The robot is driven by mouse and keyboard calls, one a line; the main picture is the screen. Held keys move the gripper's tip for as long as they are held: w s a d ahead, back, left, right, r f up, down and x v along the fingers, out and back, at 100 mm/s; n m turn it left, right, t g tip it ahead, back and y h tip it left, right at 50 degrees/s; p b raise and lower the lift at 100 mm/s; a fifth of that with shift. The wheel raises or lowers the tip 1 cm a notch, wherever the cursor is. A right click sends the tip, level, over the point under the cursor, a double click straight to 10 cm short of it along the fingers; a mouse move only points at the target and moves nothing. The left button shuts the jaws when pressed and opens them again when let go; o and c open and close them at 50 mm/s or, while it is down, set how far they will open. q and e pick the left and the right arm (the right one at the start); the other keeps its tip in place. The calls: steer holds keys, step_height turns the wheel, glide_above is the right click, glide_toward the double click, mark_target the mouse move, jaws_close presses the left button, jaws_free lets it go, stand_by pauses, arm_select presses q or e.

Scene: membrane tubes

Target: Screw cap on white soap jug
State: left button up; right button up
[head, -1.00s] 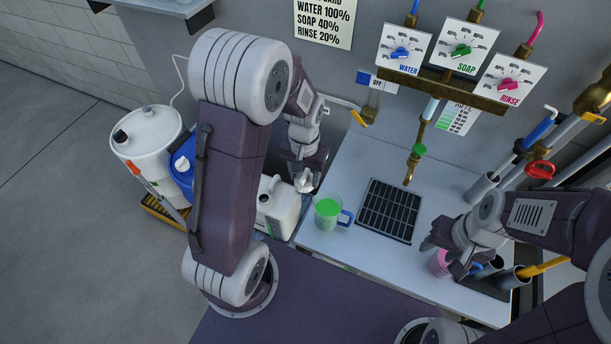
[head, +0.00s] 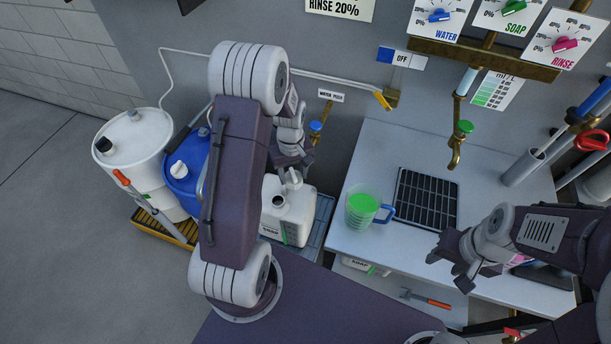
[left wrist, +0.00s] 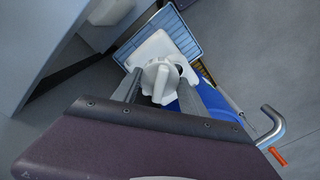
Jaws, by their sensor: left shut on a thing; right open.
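The white soap jug (head: 291,220) stands in a tray left of the bench in the head view. Its dark open mouth (head: 279,201) shows on top. My left gripper (head: 291,168) is shut on a white cap (head: 293,179), just above and beside the mouth. In the left wrist view the cap (left wrist: 160,80) sits between the fingers, with the white jug (left wrist: 154,48) behind it and the mouth (left wrist: 181,70) right of the cap. The cap is apart from the mouth in the picture. My right gripper (head: 452,268) is open and empty over the bench's front.
A blue jug (head: 184,182) and a white drum (head: 137,150) stand left of the soap jug. A measuring cup of green liquid (head: 362,207) stands on the bench (head: 400,150) beside a black grate (head: 427,199). A brass tap (head: 457,150) hangs above.

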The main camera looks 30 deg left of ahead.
arm_select(q)
steer(key=s+a+f+n+b, duration=0.1)
steer(key=a+f+n+b, duration=0.2)
steer(key=a+f, duration=0.3)
step_height(320, 180, down, 2)
steer(key=shift+s+f+n, duration=0.15)
steer(key=shift+s+n, duration=0.1)
steer(key=shift+n, duration=0.55)
arm_select(e)
step_height(320, 180, down, 4)
steer(key=shift+f, duration=0.2)
arm_select(q)
steer(key=shift+a+f, duration=0.1)
arm_select(e)
steer(key=shift+f, duration=0.1)
step_height(320, 180, down, 4)
steer(key=b, duration=0.4)
steer(key=shift+f+b, duration=0.55)
steer(key=shift+b, duration=0.05)
arm_select(q)
step_height(320, 180, down, 6)
arm_select(e)
steer(key=shift+r, duration=0.25)
arm_select(q)
steer(key=shift+f+p, duration=0.25)
steer(key=shift+p, duration=0.15)
arm_select(e)
steer(key=shift+r, duration=0.2)
